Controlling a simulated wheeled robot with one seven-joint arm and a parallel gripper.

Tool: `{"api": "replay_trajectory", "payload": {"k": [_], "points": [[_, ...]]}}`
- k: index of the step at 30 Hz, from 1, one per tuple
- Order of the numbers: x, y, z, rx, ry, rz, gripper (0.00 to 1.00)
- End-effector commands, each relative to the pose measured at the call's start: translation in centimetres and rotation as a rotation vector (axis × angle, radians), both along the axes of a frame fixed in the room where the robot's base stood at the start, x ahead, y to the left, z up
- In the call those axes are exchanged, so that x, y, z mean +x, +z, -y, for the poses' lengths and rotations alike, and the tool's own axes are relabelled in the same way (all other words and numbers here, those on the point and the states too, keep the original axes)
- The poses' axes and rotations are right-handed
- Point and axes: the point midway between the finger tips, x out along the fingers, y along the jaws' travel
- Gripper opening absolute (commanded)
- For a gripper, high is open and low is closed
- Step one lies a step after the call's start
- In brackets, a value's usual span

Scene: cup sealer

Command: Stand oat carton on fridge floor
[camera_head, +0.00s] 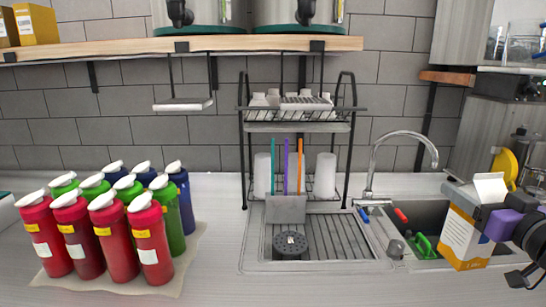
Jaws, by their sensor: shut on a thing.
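The oat carton (462,236), white and orange with a pale peaked top, is at the right, in front of the sink. My gripper (488,217) reaches in from the right edge and is shut on the carton's upper part. The carton is tilted slightly. It covers part of the sink; whether its base touches anything is unclear. The gripper's far finger is hidden. The fridge and its floor are not in view.
Several red, green and blue bottles (120,235) stand on a mat at the left. A dish rack (300,125) stands behind the drainboard (335,240). The sink (425,215) has a tall curved faucet (400,135). The counter between the bottles and drainboard is clear.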

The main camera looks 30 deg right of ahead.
Motion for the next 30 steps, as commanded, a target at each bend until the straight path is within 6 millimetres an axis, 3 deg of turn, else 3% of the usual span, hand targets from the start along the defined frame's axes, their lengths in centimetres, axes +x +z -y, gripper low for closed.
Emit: {"api": "replay_trajectory", "payload": {"k": [1, 18, 29, 30], "points": [[0.0, 1.3, 0.0, -0.01, 0.0, 0.006, 0.0], [0.0, 8.9, -0.1, -0.009, 0.0, 0.007, 0.0], [-0.1, 12.6, -0.1, -0.007, -0.001, 0.005, 0.0], [0.0, 12.1, -0.1, -0.002, -0.001, 0.002, 0.0]]}}
